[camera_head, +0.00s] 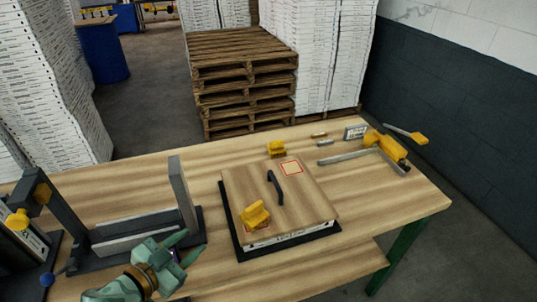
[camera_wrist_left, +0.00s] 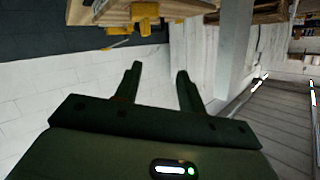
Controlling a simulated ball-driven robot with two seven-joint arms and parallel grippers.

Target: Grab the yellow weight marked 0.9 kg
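One yellow weight (camera_head: 255,214) sits on the near left part of a wooden board (camera_head: 310,200) with a black handle. A second yellow weight (camera_head: 277,148) stands on the table just behind the board. I cannot read a marking on either. My left gripper (camera_head: 182,245) is at the table's near side, left of the board and apart from both weights. In the left wrist view, its two fingers (camera_wrist_left: 157,85) are spread with nothing between them. Yellow objects (camera_wrist_left: 145,14) show at the top of that view; I cannot tell which they are. My right gripper is not in view.
A dark fixture with an upright plate (camera_head: 183,195) stands left of the board. A yellow clamp (camera_head: 385,148) with a grey bar lies at the back right, near small metal pieces (camera_head: 325,142). The table's right front area is clear. Pallets (camera_head: 242,80) stand behind.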

